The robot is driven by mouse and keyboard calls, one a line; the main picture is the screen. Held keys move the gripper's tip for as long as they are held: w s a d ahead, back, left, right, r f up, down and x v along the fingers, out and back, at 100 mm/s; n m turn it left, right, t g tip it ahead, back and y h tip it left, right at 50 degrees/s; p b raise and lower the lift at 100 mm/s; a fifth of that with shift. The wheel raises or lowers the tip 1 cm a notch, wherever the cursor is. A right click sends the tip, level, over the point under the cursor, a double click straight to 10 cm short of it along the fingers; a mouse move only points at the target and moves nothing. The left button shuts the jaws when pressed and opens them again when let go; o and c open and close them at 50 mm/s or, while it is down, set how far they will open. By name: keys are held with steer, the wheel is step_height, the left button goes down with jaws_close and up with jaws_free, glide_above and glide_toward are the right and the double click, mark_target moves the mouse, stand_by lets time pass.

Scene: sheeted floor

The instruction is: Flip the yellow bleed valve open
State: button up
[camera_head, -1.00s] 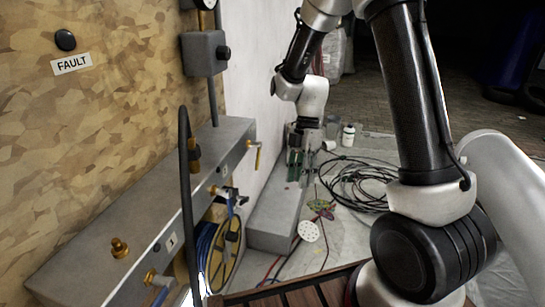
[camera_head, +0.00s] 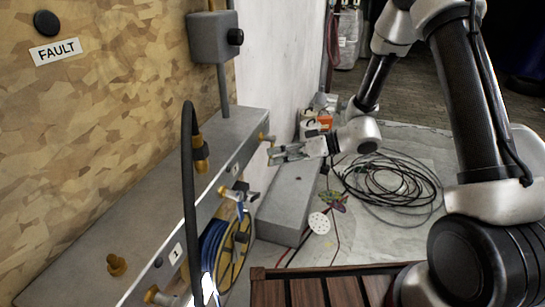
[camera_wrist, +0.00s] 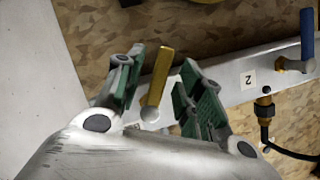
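The yellow bleed valve handle (camera_wrist: 158,76) shows in the wrist view as a flat lever on a round silver pivot, near the end of the grey manifold (camera_wrist: 238,92). In the head view the yellow valve (camera_head: 266,138) is small at the manifold's far end, and its exact angle is hard to tell. My gripper (camera_head: 273,155) points left at it. In the wrist view my gripper (camera_wrist: 160,64) is open, with one green-padded finger on each side of the handle. I see gaps on both sides; the depth between fingers and handle is unclear.
A blue-handled valve (camera_wrist: 307,40) and a black hose (camera_wrist: 280,150) are on the manifold farther right in the wrist view. A grey block (camera_head: 290,205) lies below my gripper. Coiled black cable (camera_head: 395,185) covers the floor to the right. A yellow reel (camera_head: 236,250) stands under the manifold.

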steer(key=shift+x, duration=1.4)
jaws_close()
